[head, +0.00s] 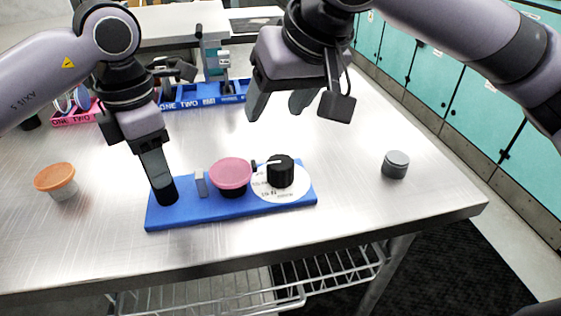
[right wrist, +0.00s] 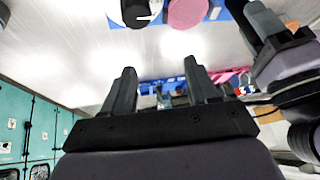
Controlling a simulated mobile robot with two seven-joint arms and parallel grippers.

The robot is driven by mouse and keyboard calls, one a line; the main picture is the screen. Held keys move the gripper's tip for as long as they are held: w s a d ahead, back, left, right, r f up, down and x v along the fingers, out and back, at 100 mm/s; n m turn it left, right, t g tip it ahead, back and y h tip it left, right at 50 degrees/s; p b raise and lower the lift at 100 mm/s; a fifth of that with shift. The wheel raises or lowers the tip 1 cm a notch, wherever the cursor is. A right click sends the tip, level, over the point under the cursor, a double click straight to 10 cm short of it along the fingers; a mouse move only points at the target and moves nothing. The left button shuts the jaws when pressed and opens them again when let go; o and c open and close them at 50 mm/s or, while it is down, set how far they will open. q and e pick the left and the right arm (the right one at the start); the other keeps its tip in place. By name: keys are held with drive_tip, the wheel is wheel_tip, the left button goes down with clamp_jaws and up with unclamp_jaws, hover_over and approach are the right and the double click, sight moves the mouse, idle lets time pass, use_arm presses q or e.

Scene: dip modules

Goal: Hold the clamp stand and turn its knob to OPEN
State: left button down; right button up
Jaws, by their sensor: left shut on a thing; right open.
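The clamp stand is a long blue base (head: 215,212) on the steel table, with a pink-lidded jar (head: 231,175) held near its middle beside a small grey block. At its right end a black knob (head: 281,171) with a white pointer sits on a white dial (head: 283,194); the pointer faces left and the lettering is too small to read. My left gripper (head: 163,190) points down, shut on the stand's black upright at the left end. My right gripper (head: 278,108) is open and empty, above and behind the knob. The knob (right wrist: 134,12) also shows in the right wrist view.
An orange-lidded cup (head: 57,181) stands left of the stand, and a grey-lidded jar (head: 395,165) stands to the right. A blue rack (head: 215,99) and a pink tray (head: 75,117) lie behind. The table between the knob and the grey jar is clear.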

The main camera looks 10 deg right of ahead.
sight(281, 162)
drive_tip(key=shift+g+h, duration=0.4)
drive_tip(key=shift+h, duration=0.5)
drive_tip(key=f, duration=0.4)
drive_tip(key=w+f, duration=0.1)
drive_tip(key=f, duration=0.3)
drive_tip(key=w+f, duration=0.1)
drive_tip(key=f, duration=0.3)
drive_tip(key=shift+d+f, duration=0.4)
drive_tip(key=c, duration=0.8)
